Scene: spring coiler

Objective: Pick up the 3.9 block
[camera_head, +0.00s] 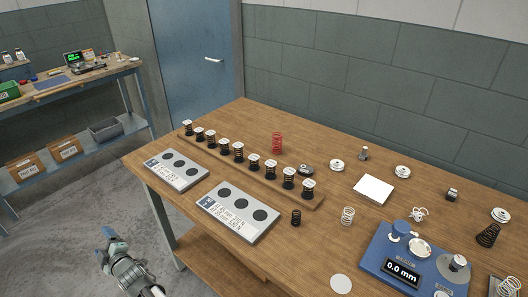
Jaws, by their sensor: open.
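No 3.9 marking is readable in the head view, so I cannot tell which piece is the 3.9 block. Two small block-like pieces stand on the wooden table (320,262): a grey one (364,154) near the back and a dark one (452,194) at the right. A row of capped black springs (238,153) stands on a long wooden strip; any labels on the caps are too small to read. My gripper (107,240) is at the lower left, off the table's front left edge and apart from everything on it. Its jaws are open, with nothing visible between them.
Two grey plates with dark circles (176,170) (238,211) lie in front of the strip. A blue gauge reading 0.0 mm (402,268) is at the lower right. A red spring (277,142), white pad (373,190) and loose springs are scattered about. A wall borders the back.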

